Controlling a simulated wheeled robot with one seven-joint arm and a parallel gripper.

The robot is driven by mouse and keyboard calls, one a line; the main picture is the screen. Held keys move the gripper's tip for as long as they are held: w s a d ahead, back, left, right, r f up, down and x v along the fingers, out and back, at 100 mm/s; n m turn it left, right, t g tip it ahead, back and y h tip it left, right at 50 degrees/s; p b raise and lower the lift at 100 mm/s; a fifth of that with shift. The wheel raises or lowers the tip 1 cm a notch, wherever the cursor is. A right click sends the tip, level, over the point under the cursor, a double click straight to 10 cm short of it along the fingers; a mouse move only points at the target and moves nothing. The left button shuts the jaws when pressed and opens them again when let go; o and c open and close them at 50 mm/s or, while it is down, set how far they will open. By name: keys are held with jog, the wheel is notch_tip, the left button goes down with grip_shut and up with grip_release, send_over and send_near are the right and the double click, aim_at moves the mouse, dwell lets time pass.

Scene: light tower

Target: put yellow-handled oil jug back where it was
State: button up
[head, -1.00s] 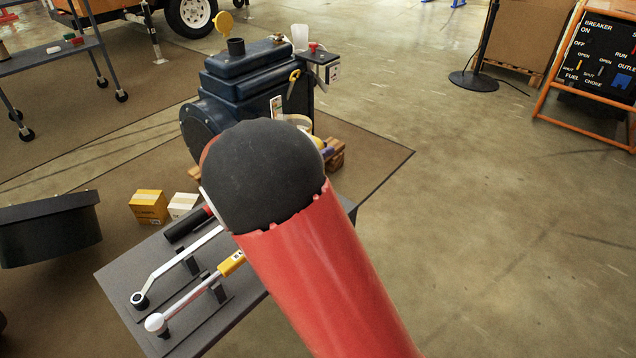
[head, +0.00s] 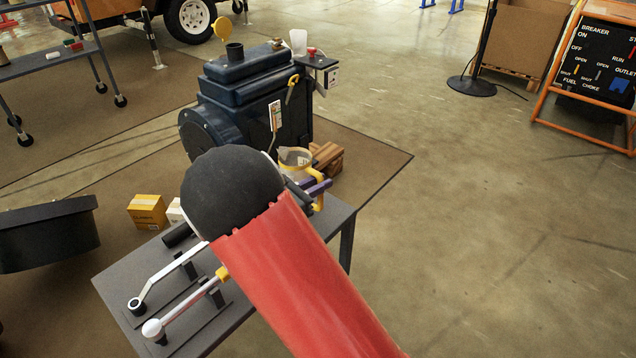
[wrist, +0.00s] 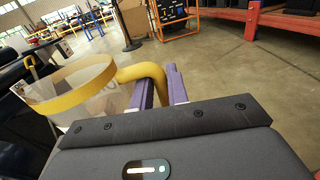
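The oil jug (head: 295,157) is a clear container with a yellow rim and a yellow handle. In the head view it is just beyond my red and black arm, between the dark blue engine (head: 262,128) and the grey table. In the wrist view the jug (wrist: 75,88) fills the left side, its wide mouth facing up. My gripper (wrist: 165,88) has purple fingers on either side of the yellow handle (wrist: 147,75) and looks shut on it. In the head view the gripper (head: 317,187) is partly hidden by my arm. The jug's base is hidden.
The grey table (head: 240,318) carries two white-ended levers (head: 185,300). A small shelf (head: 318,62) on the engine holds a white cup (head: 298,40) and a red knob. Cardboard boxes (head: 147,210) are on the floor. Open floor lies to the right.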

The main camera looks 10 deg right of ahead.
jog(key=o, duration=0.4)
jog(key=shift+f+b, duration=0.2)
jog(key=shift+b, duration=0.2)
jog(key=v, duration=1.1)
jog(key=s+d+r+m+g+y, duration=0.4)
jog(key=s+d+m+g+y, duration=0.4)
jog(key=s+d+m, duration=0.45)
jog(key=shift+s+a+r+m+t+y+p, duration=0.1)
jog(key=shift+s+a+r+m+t+y, duration=0.3)
jog(key=shift+s+r+m+t+y, duration=0.9)
jog(key=shift+s+a+r+m+t+y+p, duration=0.1)
jog(key=shift+s+a+r+m+t+y, duration=0.4)
jog(key=shift+s+m+y, duration=1.45)
jog(key=shift+s+a+r+m+t+y+p, duration=0.1)
jog(key=shift+s+a+r+m+t+y, duration=0.15)
jog(key=shift+s+r+m+t+y, duration=1.45)
